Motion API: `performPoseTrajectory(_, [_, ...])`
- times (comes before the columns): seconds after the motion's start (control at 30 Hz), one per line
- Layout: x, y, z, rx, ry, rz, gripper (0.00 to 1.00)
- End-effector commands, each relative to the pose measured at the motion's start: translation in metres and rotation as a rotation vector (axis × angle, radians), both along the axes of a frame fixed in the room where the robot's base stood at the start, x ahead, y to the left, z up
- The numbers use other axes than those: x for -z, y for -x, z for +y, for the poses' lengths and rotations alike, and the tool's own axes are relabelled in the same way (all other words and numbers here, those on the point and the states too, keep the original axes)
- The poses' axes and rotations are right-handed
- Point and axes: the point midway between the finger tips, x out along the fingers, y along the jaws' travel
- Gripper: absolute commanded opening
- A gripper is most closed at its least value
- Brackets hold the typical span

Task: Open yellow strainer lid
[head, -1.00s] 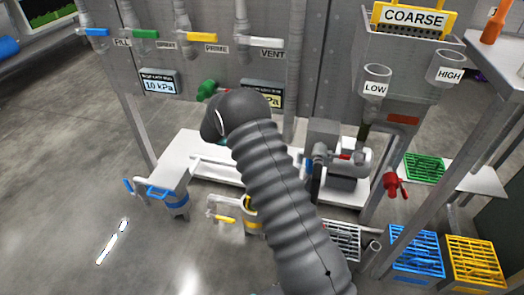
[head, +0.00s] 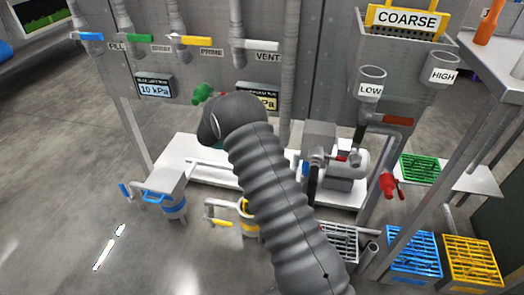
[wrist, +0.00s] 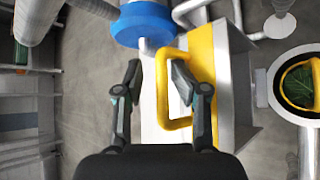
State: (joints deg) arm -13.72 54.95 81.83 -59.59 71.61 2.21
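The yellow strainer (head: 249,224) stands low beside the bench in the head view, partly hidden behind my arm. In the wrist view its round opening (wrist: 277,96) is uncovered at the right, with green leaves and a yellow basket handle (wrist: 285,90) inside. A pale box-like lid (wrist: 238,88) with a yellow face stands left of the opening. Its yellow U-shaped handle (wrist: 162,92) projects left. My gripper (wrist: 157,80) is open, with the handle's outer bar between its fingers. I cannot tell whether they touch. The head view hides the gripper behind my arm.
The blue strainer (head: 174,208) stands to the left, and its blue band (wrist: 143,25) shows close above my fingers in the wrist view. A yellow-handled valve (head: 219,222) sits low beside the yellow strainer. A white bench (head: 180,160) lies behind. Open floor (head: 70,210) is at the left.

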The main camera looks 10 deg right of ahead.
Motion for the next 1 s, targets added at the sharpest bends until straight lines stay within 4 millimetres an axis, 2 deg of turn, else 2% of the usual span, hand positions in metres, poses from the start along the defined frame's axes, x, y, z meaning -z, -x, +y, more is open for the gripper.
performPoseTrajectory(0.17, [-0.008,0.0,0.012,-0.002,0.0,-0.002,0.37])
performPoseTrajectory(0.63, [-0.055,0.006,0.082,-0.001,0.0,-0.002,0.37])
performPoseTrajectory(0.8, [-0.064,0.007,0.094,0.002,0.0,-0.001,0.37])
performPoseTrajectory(1.0, [-0.067,0.008,0.098,0.003,0.0,0.0,0.37])
